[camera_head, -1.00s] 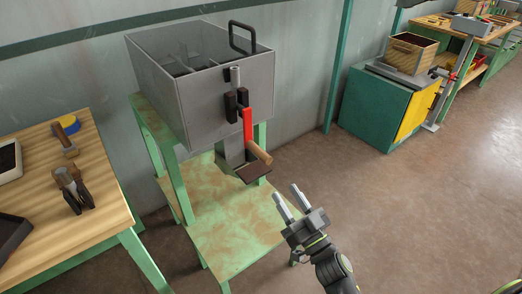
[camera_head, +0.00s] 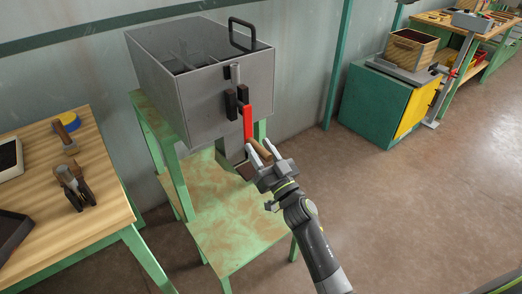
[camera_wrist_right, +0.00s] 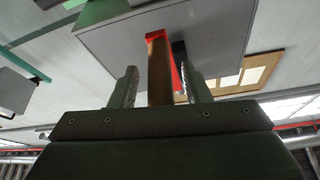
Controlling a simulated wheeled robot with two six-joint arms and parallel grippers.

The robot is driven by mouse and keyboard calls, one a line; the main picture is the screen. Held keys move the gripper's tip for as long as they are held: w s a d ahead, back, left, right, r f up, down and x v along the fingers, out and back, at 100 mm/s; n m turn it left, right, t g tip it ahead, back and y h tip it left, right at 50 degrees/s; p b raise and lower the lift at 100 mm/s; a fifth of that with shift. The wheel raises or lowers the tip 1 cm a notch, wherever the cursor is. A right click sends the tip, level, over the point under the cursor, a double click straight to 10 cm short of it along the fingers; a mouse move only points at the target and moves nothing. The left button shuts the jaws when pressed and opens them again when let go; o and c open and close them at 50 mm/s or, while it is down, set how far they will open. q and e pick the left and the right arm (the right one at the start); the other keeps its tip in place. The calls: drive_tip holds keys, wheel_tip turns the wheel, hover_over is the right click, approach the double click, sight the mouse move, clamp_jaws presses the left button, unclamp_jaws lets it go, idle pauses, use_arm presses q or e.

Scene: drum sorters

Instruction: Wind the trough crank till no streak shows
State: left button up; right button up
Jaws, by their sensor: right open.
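The trough (camera_head: 212,100) is a grey metal box with inner dividers, standing on a green stand. Its crank (camera_head: 248,124) is a red arm hanging down the front, with a wooden handle (camera_head: 260,151) at its lower end. My right gripper (camera_head: 264,152) is open, with its fingers on either side of the wooden handle. In the right wrist view the handle (camera_wrist_right: 159,70) runs between the two fingers, with gaps at both sides. Whether a streak shows inside the trough I cannot tell. My left gripper is not in view.
A wooden bench (camera_head: 90,185) with hand tools stands at the left. The stand's lower green shelf (camera_head: 235,225) lies below the crank. A green and yellow cabinet (camera_head: 375,105) stands at the back right. The floor at right is clear.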

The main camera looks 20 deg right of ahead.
clamp_jaws()
idle(0.3)
drive_tip(key=shift+d, duration=0.1)
